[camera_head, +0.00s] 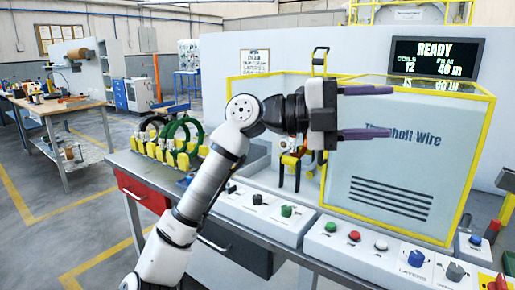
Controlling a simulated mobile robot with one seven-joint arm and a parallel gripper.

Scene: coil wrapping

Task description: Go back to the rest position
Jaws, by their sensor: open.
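My gripper (366,112) is at the upper middle of the head view, raised above the bench and in front of the wrapping machine (405,170). Its two purple-grey fingers point right, one above the other, with a wide gap between them. The gripper is open and nothing shows between the fingers. My white and grey arm rises from the bottom of the view and bends at a joint above the bench.
Several green and black coils (180,135) with yellow holders stand on the bench at left. A control panel (340,240) with knobs and buttons runs along the front edge. A display (437,62) reads READY. A wooden table (62,103) stands far left, with open floor before it.

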